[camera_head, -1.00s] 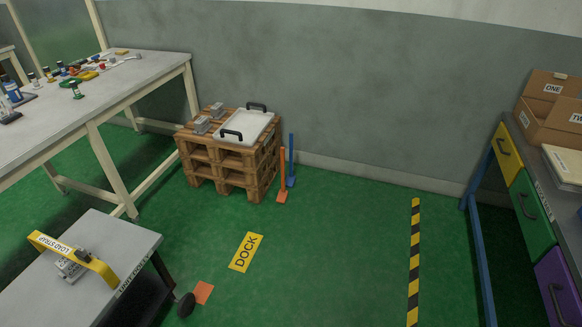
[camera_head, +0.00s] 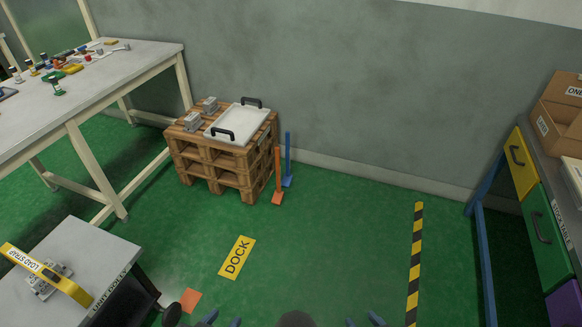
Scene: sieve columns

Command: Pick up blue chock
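The blue chock (camera_head: 288,168) stands on the green floor just right of the wooden pallet stack. It has a tall thin upright handle and a small blue foot. An orange chock (camera_head: 278,178) of the same kind stands close in front of it and to its left. My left gripper (camera_head: 221,320) shows only as fingertips at the bottom edge, apart from each other and with nothing seen between them. My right gripper (camera_head: 363,321) shows the same way further right. Both are far in front of the blue chock.
The pallet stack (camera_head: 190,160) carries a white tray (camera_head: 238,124) with black handles and grey blocks. A dolly table (camera_head: 95,245) with a yellow load strap stands at lower left. A yellow DOCK sign (camera_head: 237,257) lies on the floor. Green floor (camera_head: 340,235) is clear up to the striped line.

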